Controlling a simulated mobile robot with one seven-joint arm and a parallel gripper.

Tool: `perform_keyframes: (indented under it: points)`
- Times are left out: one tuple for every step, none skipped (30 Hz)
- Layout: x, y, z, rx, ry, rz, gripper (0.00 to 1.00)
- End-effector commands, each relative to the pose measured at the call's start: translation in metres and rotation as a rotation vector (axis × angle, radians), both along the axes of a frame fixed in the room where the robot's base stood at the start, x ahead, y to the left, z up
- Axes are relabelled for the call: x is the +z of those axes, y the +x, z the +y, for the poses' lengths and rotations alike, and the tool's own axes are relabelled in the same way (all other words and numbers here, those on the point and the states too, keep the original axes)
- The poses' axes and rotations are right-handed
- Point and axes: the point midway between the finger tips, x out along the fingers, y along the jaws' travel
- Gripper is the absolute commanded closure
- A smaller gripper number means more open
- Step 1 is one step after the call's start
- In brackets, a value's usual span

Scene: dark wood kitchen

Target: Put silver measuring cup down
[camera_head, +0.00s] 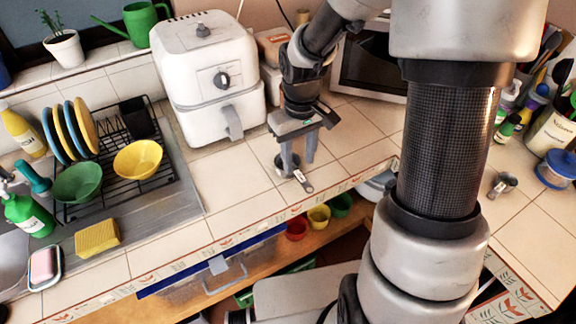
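A small silver measuring cup (303,181) is at the tiled counter just below my gripper (300,165). Its handle points toward the counter's front edge, and its bowl is partly hidden by the left finger. My gripper points down with its two fingers visibly apart. The left finger is right at the cup, and whether it touches is too small to tell. The right finger stands clear to the right. The cup appears to rest on the tiles, close to the front edge.
A white air fryer (208,75) stands left of my gripper and a microwave (372,62) behind it to the right. A dish rack (118,160) with plates and bowls is at the left. Another small metal item (502,184) lies on the right counter. Tiles around the cup are clear.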

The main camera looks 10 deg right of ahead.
Motion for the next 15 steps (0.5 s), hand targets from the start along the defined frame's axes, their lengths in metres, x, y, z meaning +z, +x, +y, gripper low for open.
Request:
perform_keyframes:
  points:
    - [-0.009,-0.001,0.000,0.000,0.000,0.004,0.61]
    - [-0.012,-0.001,0.000,0.000,0.000,0.003,0.61]
    - [-0.015,0.000,0.000,0.000,-0.001,0.002,0.61]
    - [-0.017,0.000,0.000,0.001,-0.001,0.002,0.61]
    - [-0.019,-0.001,0.000,0.001,-0.001,0.002,0.61]
    - [-0.020,0.000,0.000,0.001,-0.001,0.002,0.61]
    - [-0.022,0.000,0.000,0.000,-0.001,0.002,0.61]
    - [-0.024,0.000,0.000,0.000,-0.001,0.002,0.61]
    - [-0.028,0.000,-0.001,0.000,0.000,0.002,0.61]
    - [-0.033,0.000,-0.001,0.000,0.000,0.003,0.61]
    - [-0.037,-0.001,-0.002,0.000,0.001,0.004,0.61]
    - [-0.044,0.000,-0.003,-0.001,0.000,0.004,0.61]
    - [-0.049,0.000,-0.003,-0.001,-0.001,0.005,0.61]
    - [-0.054,0.000,-0.004,-0.001,0.001,0.004,0.61]
    - [-0.059,0.001,-0.004,0.000,0.000,0.004,0.61]
